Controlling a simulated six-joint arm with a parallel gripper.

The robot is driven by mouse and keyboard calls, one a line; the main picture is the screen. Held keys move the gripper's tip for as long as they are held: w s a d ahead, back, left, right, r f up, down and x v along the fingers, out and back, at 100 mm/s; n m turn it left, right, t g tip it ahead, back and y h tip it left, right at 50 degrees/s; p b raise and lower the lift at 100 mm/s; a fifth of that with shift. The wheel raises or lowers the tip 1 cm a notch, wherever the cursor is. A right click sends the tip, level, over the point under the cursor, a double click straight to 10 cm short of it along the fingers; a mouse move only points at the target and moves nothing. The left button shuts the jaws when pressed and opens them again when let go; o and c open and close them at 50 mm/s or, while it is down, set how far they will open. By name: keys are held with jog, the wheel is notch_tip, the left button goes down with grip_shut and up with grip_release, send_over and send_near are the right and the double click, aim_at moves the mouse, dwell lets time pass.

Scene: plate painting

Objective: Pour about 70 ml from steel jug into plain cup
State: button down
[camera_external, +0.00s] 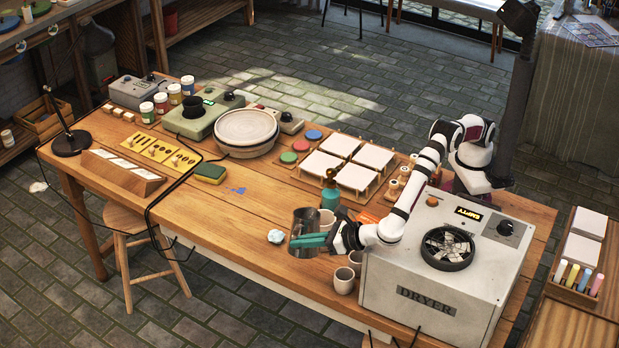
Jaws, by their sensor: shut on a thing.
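The steel jug (305,218) is a shiny grey vessel near the front edge of the table. It looks upright. My gripper (308,241) has teal fingers and is shut on the jug from the right, across its body. Whether the jug touches the table is hard to tell. A pale cup (327,219) stands just behind and right of the jug. Two more pale cups, a front one (344,280) and one behind it (355,261), stand by the dryer. I cannot tell which is the plain cup. The jug's contents are not visible.
The large dryer box (420,300) stands close on the right, beneath my arm. A crumpled pale wad (276,236) lies left of the jug.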

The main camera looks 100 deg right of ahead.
jog(key=shift+w+a+f+n+g+h, duration=0.2)
jog(key=shift+w+a+n+g+h, duration=0.2)
jog(key=shift+w+a+n+h, duration=0.4)
jog(key=shift+s+d, duration=0.15)
jog(key=shift+s, duration=0.05)
dwell(0.3)
